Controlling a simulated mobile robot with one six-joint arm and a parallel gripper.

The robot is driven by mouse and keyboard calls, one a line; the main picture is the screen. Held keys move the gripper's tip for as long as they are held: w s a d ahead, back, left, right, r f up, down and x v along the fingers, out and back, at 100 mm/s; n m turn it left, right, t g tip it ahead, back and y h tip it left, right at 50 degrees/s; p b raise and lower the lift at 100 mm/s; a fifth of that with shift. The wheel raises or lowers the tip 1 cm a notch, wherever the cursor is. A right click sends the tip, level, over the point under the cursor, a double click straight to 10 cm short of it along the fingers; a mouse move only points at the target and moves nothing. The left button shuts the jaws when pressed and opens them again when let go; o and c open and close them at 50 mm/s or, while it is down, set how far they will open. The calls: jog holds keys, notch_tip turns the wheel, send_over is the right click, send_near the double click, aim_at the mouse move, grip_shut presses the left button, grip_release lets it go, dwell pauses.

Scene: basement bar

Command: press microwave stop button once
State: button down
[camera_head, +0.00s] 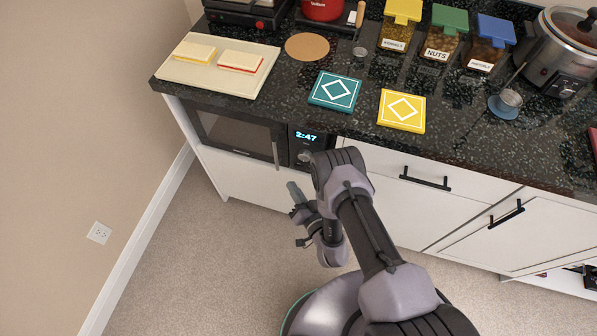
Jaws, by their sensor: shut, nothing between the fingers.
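The microwave (235,132) is built into the cabinet under the counter, with a dark door and a handle on its right side. Its control panel (302,148) is right of the door, with a lit display reading 2:47 and a round knob below. The stop button cannot be made out; my arm covers part of the panel's lower right. My gripper (295,190) is shut and empty. In the picture it shows just below the panel, in front of the white cabinet, and appears apart from the microwave.
The dark counter (350,150) holds a cutting board (190,78), a teal tile (335,91), a yellow tile (402,110), several lidded jars and a slow cooker (565,60). Drawer handles (425,179) stick out at right. Carpet (190,270) is clear at lower left.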

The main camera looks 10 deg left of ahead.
aim_at(299, 167)
jog(key=shift+w+d+b, duration=0.15)
jog(key=shift+w+b, duration=0.5)
jog(key=shift+w, duration=1.3)
dwell(0.5)
jog(key=shift+w, duration=0.75)
dwell(0.5)
jog(key=shift+s+p, duration=0.5)
jog(key=shift+s, duration=0.25)
